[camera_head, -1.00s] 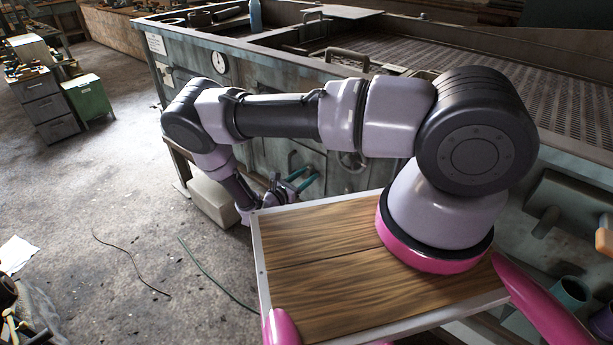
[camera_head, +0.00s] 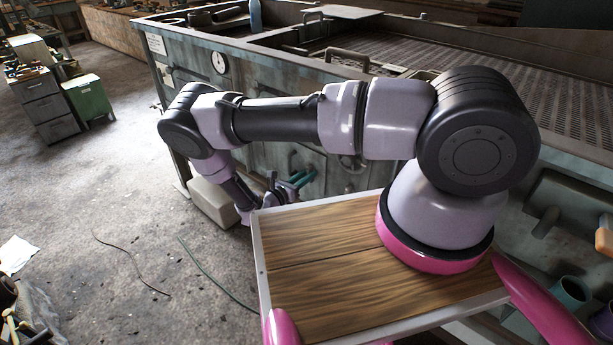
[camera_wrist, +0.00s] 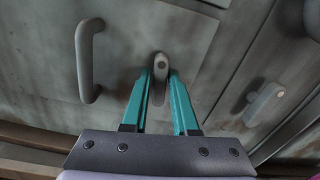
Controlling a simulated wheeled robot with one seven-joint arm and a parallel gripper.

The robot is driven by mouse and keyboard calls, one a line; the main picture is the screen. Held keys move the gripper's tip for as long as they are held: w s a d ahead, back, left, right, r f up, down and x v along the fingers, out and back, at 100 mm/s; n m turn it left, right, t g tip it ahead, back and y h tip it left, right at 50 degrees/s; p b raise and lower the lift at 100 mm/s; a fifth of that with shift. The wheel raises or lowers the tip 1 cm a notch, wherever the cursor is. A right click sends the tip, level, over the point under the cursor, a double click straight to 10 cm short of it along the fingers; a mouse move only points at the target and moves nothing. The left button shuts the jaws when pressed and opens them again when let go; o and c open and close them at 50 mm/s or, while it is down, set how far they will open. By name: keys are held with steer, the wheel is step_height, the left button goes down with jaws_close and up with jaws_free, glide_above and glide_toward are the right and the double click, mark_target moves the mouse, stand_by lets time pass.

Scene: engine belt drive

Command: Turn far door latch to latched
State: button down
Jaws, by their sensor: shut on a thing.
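The latch (camera_wrist: 160,68) is a small grey lever with a rounded pivot end on a worn grey metal door (camera_wrist: 130,30). In the wrist view it points from its pivot back toward my gripper, between the two teal fingers. My gripper (camera_wrist: 161,80) is shut on the latch, one finger on each side; the fingers hide parts of its sides. In the head view my gripper (camera_head: 300,181) is at the front of the machine cabinet, low down past the wooden board, and the latch is too small to make out.
A curved door handle (camera_wrist: 87,60) stands out left of the latch. Another grey fitting (camera_wrist: 264,104) is to the right, across a panel seam. A pale box (camera_head: 213,203) sits on the floor by the cabinet. The concrete floor at left is mostly open.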

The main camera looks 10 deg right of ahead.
steer(key=shift+w+a+f+n, duration=0.1)
steer(key=shift+f+n, duration=0.05)
steer(key=shift+n, duration=3.8)
steer(key=shift+w+a+f+n, duration=0.1)
steer(key=shift+f+n, duration=0.05)
steer(key=shift+n, duration=3.8)
steer(key=c, duration=0.8)
jaws_free()
steer(key=v, duration=1)
steer(key=shift+s+a, duration=0.25)
steer(key=shift+a, duration=0.05)
